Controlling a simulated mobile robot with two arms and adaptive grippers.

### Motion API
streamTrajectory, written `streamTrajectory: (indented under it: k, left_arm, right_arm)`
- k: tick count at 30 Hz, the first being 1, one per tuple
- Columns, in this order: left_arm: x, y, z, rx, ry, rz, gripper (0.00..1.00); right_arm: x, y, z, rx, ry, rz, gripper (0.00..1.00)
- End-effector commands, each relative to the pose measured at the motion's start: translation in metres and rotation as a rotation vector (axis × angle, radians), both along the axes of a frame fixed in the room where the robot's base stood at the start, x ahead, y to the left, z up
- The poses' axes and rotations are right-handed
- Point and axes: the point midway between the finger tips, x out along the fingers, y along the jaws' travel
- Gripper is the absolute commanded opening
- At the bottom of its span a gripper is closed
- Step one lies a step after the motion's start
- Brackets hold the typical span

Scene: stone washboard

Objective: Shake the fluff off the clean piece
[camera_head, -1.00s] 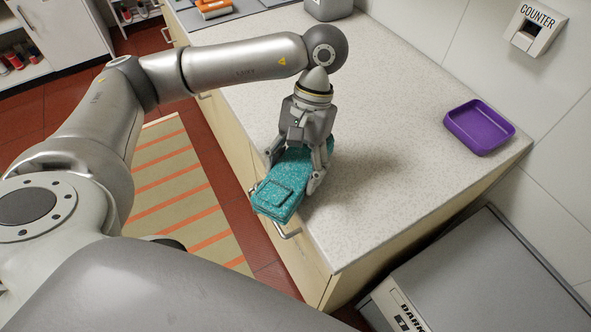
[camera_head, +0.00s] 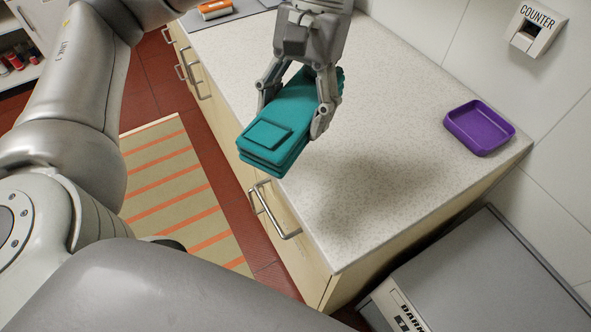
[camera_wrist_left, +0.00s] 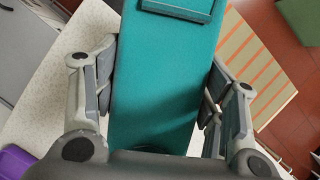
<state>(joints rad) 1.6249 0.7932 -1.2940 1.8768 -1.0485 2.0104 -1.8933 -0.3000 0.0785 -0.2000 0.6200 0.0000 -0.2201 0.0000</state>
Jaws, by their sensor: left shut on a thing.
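A teal folded piece (camera_head: 262,150) with a raised square pocket hangs in the air over the front edge of the counter, tilted toward the lower left. My left gripper (camera_head: 292,118) is shut on it, one finger on each side. In the left wrist view the piece (camera_wrist_left: 165,85) lies between the two fingers, its surface plain teal with no fluff visible. The far end of the piece is partly hidden by the gripper. My right gripper is not in view.
The speckled counter (camera_head: 390,160) is mostly clear. A purple tray (camera_head: 480,128) stands at its right end. An orange object (camera_head: 216,9) lies on a dark mat at the back. Drawer handles (camera_head: 272,212) stick out in front. A grey appliance (camera_head: 480,280) stands at the lower right.

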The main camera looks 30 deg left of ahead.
Motion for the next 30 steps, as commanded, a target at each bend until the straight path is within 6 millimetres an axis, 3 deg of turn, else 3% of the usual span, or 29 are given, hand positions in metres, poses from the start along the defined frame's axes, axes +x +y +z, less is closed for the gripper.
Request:
streamTrajectory:
  k: [1,5,8,26,30]
  left_arm:
    - [0.001,0.000,0.015,0.002,-0.007,0.001,0.37]
    - [0.001,0.000,0.042,0.001,-0.005,0.003,0.37]
    - [0.000,0.000,0.046,0.000,0.002,0.000,0.37]
    - [-0.002,-0.001,-0.102,-0.002,0.010,0.000,0.37]
    - [-0.002,0.000,-0.154,0.003,0.008,0.001,0.37]
  right_arm:
    - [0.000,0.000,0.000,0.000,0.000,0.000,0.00]
    - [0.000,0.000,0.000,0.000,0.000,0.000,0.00]
    - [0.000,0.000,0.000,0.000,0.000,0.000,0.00]
    - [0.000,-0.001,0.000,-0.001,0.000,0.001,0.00]
    - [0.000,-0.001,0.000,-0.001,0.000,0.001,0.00]
